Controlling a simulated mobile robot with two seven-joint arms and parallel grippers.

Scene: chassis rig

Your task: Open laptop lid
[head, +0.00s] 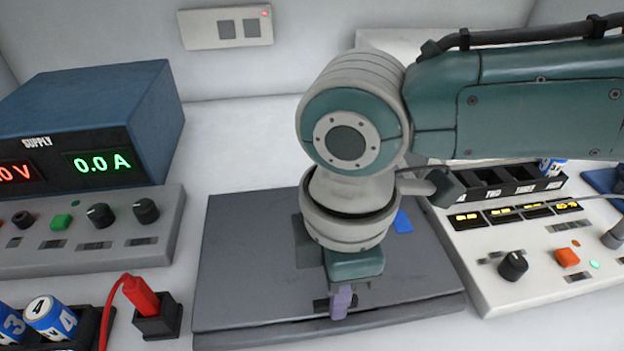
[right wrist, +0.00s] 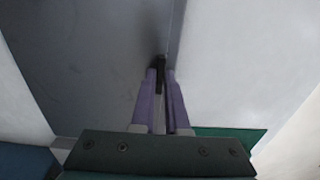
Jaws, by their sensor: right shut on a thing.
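The laptop (head: 240,270) lies on the white worktop in the middle of the head view, a flat dark grey slab. Its lid is down or nearly so; a thin dark line runs along its front edge. My right gripper (head: 340,303) points down at the front edge of the lid, right of its middle. In the right wrist view its purple fingers (right wrist: 161,80) are shut on a small black tab (right wrist: 161,63) at the lid's edge. The gripper and wrist hide part of the lid. My left gripper is not in view.
A blue power supply (head: 90,120) and a grey control panel (head: 90,235) stand at the left. A red plug in a black socket (head: 158,318) and batteries (head: 48,318) are at front left. Another panel (head: 530,265) stands close at the right.

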